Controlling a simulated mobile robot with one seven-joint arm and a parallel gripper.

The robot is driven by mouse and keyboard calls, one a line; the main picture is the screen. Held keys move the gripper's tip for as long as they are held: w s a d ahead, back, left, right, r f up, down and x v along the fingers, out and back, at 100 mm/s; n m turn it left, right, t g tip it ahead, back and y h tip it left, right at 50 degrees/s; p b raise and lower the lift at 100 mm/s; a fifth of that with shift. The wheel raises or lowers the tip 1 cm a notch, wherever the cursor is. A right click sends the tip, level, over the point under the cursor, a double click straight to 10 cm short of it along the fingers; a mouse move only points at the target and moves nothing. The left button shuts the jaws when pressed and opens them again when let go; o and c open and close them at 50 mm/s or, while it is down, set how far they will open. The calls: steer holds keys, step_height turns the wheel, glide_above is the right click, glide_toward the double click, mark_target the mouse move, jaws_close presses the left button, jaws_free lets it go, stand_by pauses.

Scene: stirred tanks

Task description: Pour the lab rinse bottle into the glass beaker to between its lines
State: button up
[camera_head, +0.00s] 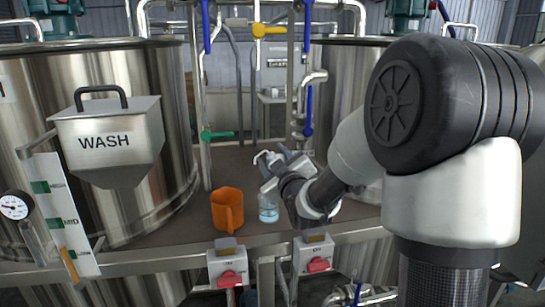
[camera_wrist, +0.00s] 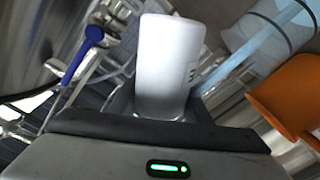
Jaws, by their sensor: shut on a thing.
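The glass beaker (camera_head: 268,207) stands upright on the deck between the tanks, with pale blue liquid low inside. Its lines are too small to read. My gripper (camera_head: 278,168) is above it, shut on the white rinse bottle (camera_wrist: 166,62), which is strongly tilted. In the head view the fingers hide most of the bottle; its thin nozzle (camera_head: 262,154) points left. In the wrist view the beaker (camera_wrist: 268,28) is at the upper right. A pale blue streak, apparently liquid, runs from beside the bottle across to the beaker.
An orange jug (camera_head: 227,210) stands just left of the beaker; it also shows in the wrist view (camera_wrist: 290,95). A WASH hopper (camera_head: 106,138) hangs on the left tank. Pipes with a green valve handle (camera_head: 217,135) rise behind. Two red-switched boxes are at the front edge.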

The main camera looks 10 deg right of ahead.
steer(key=shift+d+f+n+p, duration=0.2)
steer(key=shift+f+n, duration=0.1)
steer(key=shift+n, duration=0.45)
steer(key=shift+d+f+n+p, duration=0.15)
steer(key=shift+f+n, duration=0.15)
steer(key=shift+n, duration=0.45)
steer(key=shift+f+n+b, duration=0.6)
steer(key=shift+n+b, duration=0.4)
steer(key=shift+b, duration=1.15)
stand_by(1.1)
step_height(320, 180, up, 2)
steer(key=m+b, duration=0.1)
steer(key=m, duration=0.2)
steer(key=shift+a+b, duration=0.15)
steer(key=shift+b, duration=0.25)
steer(key=shift+r+m+p, duration=0.15)
steer(key=shift+m+p, duration=0.15)
steer(key=shift+p, duration=0.3)
